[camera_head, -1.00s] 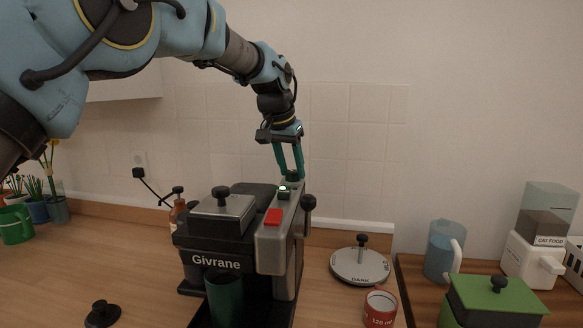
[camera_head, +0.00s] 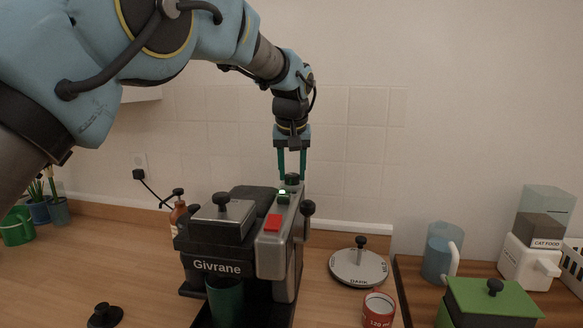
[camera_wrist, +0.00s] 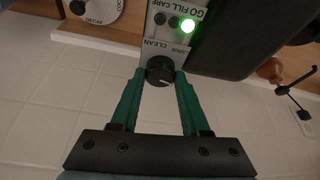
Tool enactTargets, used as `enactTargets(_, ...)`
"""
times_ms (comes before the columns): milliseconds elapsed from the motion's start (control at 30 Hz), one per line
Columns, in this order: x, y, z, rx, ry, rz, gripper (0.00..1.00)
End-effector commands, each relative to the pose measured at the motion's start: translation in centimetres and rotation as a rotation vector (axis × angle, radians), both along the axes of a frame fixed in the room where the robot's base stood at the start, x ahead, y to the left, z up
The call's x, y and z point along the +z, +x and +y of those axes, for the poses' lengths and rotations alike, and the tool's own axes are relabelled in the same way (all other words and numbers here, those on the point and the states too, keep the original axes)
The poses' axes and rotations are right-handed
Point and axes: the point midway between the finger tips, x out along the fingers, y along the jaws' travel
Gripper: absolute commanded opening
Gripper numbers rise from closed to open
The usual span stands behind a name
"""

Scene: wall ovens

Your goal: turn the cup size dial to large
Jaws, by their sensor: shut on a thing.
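The Givrane coffee machine (camera_head: 218,250) stands on the wooden counter. Its black dial (camera_head: 291,179) sits at the back of the grey top panel, and it shows in the wrist view (camera_wrist: 160,69) with a short pale mark on its face. The word CLEAN and what looks like LARGE are printed upside down beside it in the wrist view. My gripper (camera_head: 291,177) points down from above and is shut on the dial, one green finger on each side. The exact setting of the dial is hard to read.
A round labelled disc (camera_head: 358,267) and a red tin (camera_head: 378,310) stand right of the machine.

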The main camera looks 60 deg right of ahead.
Motion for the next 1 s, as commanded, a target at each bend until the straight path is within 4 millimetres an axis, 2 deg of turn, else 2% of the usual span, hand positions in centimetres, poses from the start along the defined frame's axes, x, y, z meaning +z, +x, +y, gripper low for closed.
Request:
enactTargets(400,0.18,-0.11,-0.16,0.246,-0.002,-0.002,0.0)
enactTargets(1000,0.07,-0.08,-0.16,0.304,-0.003,-0.001,0.0)
